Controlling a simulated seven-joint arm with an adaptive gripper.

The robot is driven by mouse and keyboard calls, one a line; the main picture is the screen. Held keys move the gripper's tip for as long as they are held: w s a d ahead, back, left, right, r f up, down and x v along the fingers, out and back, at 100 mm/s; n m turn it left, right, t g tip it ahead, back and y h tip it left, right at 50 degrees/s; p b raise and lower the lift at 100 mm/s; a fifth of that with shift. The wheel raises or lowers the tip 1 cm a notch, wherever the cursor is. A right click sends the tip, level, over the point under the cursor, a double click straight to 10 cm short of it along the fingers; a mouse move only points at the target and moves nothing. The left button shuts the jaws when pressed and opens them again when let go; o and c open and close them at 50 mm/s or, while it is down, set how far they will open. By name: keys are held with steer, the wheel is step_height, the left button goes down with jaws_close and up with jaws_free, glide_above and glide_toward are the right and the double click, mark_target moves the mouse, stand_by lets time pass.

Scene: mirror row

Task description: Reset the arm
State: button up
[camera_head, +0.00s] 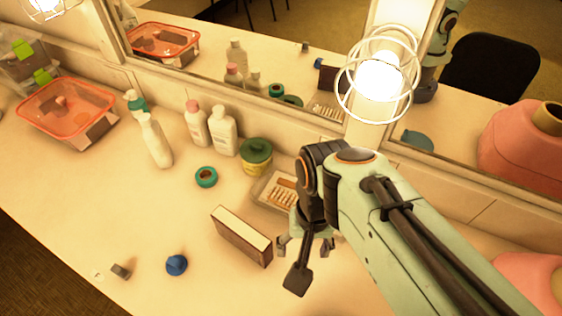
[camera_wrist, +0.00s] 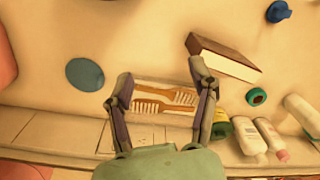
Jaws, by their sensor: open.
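My gripper (camera_head: 305,243) hangs over the counter at the right of the head view, partly hidden by my own arm. In the wrist view my gripper (camera_wrist: 161,70) has its two fingers spread wide with nothing held between them. A shallow light tray (camera_head: 258,190) with wooden combs lies by the wall beyond the gripper. In the wrist view the combs (camera_wrist: 165,97) show between the fingers, lower than them. I cannot tell the exact height of the gap.
A brown box (camera_head: 242,237) stands left of my gripper, with a blue knob-like object (camera_head: 176,264) farther left. A teal ring (camera_head: 206,177), green-lidded jar (camera_head: 256,160) and several bottles stand near the mirror. A caged lamp (camera_head: 379,80) and pink vessel (camera_head: 535,285) are right.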

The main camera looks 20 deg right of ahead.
steer(key=s+n, duration=0.1)
steer(key=s+a+r+n, duration=0.1)
steer(key=n, duration=0.1)
steer(key=s+a+n, duration=0.1)
steer(key=n, duration=0.1)
steer(key=shift+s+r, duration=0.15)
steer(key=shift+s, duration=0.05)
